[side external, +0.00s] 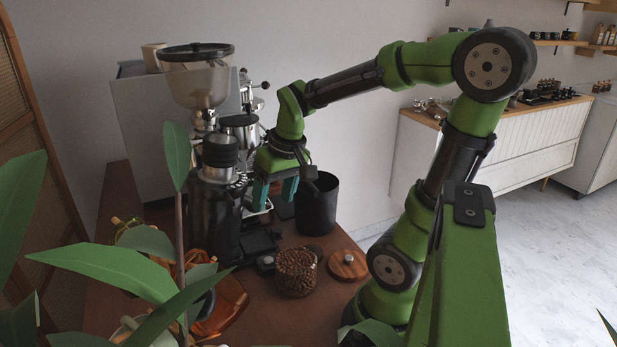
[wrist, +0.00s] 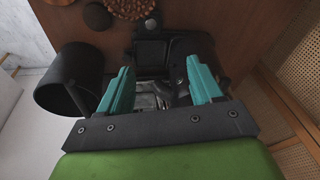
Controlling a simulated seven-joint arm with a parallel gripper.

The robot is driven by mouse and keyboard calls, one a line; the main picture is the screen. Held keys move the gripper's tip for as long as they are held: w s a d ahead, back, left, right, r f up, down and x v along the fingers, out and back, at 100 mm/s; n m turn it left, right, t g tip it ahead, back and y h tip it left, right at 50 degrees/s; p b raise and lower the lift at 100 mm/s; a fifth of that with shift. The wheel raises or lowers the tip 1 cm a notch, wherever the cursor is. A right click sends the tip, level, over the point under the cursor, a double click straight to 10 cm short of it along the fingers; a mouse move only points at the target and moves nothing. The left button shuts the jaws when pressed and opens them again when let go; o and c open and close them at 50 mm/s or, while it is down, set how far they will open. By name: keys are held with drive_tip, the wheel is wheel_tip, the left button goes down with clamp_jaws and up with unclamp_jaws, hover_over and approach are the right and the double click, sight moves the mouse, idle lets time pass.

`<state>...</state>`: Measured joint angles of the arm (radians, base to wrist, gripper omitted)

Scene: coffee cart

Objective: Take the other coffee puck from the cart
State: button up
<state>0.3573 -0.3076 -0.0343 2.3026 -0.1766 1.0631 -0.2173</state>
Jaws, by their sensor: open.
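My gripper (side external: 276,196) is open, teal fingers pointing down, above the cart beside the black grinder (side external: 213,215) and the dark bin (side external: 318,208). In the wrist view my gripper (wrist: 158,74) has nothing clearly held between its fingers; a shiny metal part (wrist: 155,96) shows below and between them, partly hidden by the gripper body. A small dark round thing (wrist: 98,16), possibly a coffee puck, lies on the cart (wrist: 230,25) beyond the fingers; it also shows in the side view (side external: 315,250). I cannot tell for sure that it is a puck.
The bin (wrist: 68,82) stands close beside the left finger in the wrist view. Plant leaves (side external: 105,270) fill the left foreground. A wall lies behind the cart.

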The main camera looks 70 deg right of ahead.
drive_tip(key=s+d+f+n+g, duration=0.2)
drive_tip(key=d+f+g, duration=0.15)
drive_tip(key=d, duration=0.55)
drive_tip(key=n, duration=0.2)
hover_over(311, 246)
drive_tip(key=a, duration=0.1)
drive_tip(key=shift+g, duration=0.45)
drive_tip(key=f, duration=1)
drive_tip(key=shift+w+a+f, duration=0.1)
drive_tip(key=shift+a+f, duration=0.1)
drive_tip(key=shift+s+a+f, duration=0.1)
drive_tip(key=shift+s+f, duration=0.15)
drive_tip(key=shift+f, duration=1.05)
drive_tip(key=shift+s+a+f, duration=0.1)
drive_tip(key=shift+s+f, duration=0.1)
drive_tip(key=shift+f, duration=1.1)
drive_tip(key=c, duration=0.7)
drive_tip(key=shift+r, duration=0.1)
